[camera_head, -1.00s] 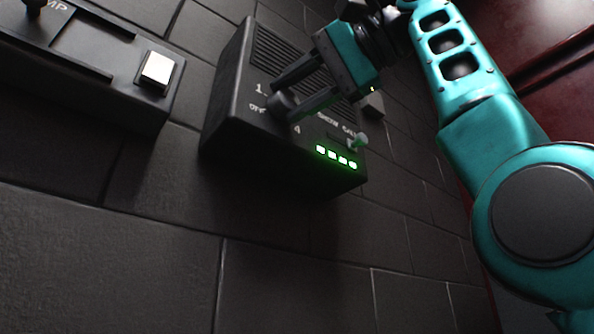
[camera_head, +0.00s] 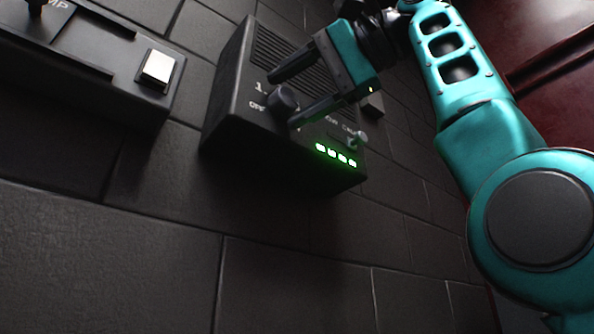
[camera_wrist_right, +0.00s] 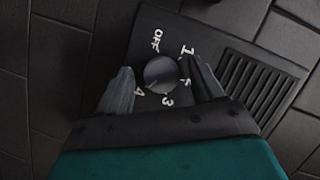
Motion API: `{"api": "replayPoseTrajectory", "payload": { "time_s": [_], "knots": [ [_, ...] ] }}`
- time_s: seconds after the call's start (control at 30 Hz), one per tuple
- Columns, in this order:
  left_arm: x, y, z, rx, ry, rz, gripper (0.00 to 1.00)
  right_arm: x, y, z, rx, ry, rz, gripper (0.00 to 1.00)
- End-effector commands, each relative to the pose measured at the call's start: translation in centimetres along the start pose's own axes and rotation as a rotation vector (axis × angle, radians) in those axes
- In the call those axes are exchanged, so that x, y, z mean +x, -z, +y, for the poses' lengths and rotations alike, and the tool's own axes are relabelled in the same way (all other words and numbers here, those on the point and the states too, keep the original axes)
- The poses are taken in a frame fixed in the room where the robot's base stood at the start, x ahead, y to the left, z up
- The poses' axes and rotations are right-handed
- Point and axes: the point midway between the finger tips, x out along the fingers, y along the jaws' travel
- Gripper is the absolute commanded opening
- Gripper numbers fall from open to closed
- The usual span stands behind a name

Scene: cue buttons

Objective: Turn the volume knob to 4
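The volume knob (camera_head: 284,98) is a dark round dial on the front of a black box (camera_head: 228,95). In the right wrist view the knob (camera_wrist_right: 160,73) is ringed by white marks, with OFF, 1, 3 and 4 readable; the mark between 1 and 3 is partly hidden. I cannot tell for certain where its pointer stands. My right gripper (camera_head: 282,101) is open, one finger on each side of the knob. In the right wrist view gaps show between the knob and both fingers of the gripper (camera_wrist_right: 160,70). My left gripper is not in view.
Several green lights (camera_head: 336,155) glow on the box near a small toggle switch (camera_head: 359,139). A second dark panel with a white square button (camera_head: 157,69) stands at left. A small dark block (camera_head: 373,104) sits behind the box. The tiled surface in front is clear.

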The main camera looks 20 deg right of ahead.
Motion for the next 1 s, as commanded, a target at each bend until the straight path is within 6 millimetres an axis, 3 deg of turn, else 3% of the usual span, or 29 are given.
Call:
{"api": "replayPoseTrajectory", "payload": {
  "time_s": [0.23,0.37,0.8,1.0],
  "knots": [
    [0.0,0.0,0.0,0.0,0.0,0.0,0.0,-0.2,0.1,-0.1,-0.001,0.003,0.002,0.67],
    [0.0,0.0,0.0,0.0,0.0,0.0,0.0,-1.4,0.1,-0.1,-0.001,0.005,0.004,0.67],
    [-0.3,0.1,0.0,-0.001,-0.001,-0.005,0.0,-10.5,0.1,-0.1,-0.001,0.003,0.002,0.67],
    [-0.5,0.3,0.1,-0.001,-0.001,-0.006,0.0,-12.6,0.0,-0.1,-0.001,0.002,0.001,0.67]
  ]
}}
